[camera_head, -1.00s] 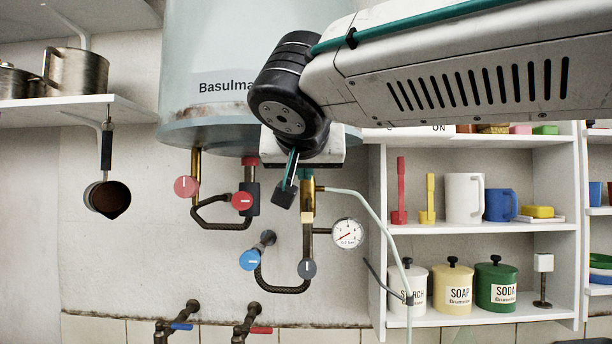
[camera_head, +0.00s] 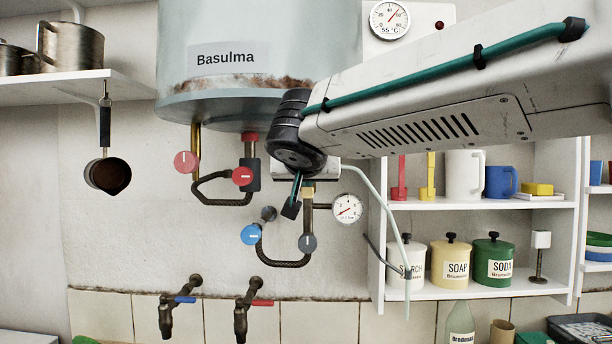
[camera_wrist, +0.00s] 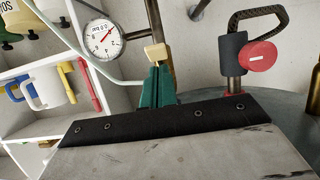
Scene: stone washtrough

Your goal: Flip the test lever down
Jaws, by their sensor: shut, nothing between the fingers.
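My gripper shows in the wrist view (camera_wrist: 157,84) with its teal fingers shut and nothing between them. A small tan block (camera_wrist: 155,53) lies right at the fingertips, in front of a dark vertical pipe; I cannot tell whether they touch. A round pressure gauge (camera_head: 347,208) sits beside this pipe, also in the wrist view (camera_wrist: 103,38).
The tank (camera_head: 255,85) hangs above. Red knobs (camera_head: 242,176), a blue knob (camera_head: 251,235) and a grey knob (camera_head: 307,243) sit on nearby pipes. A pale hose (camera_head: 385,205) runs down at the right, before a shelf (camera_head: 470,204) of mugs and canisters. Taps (camera_head: 240,315) are below.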

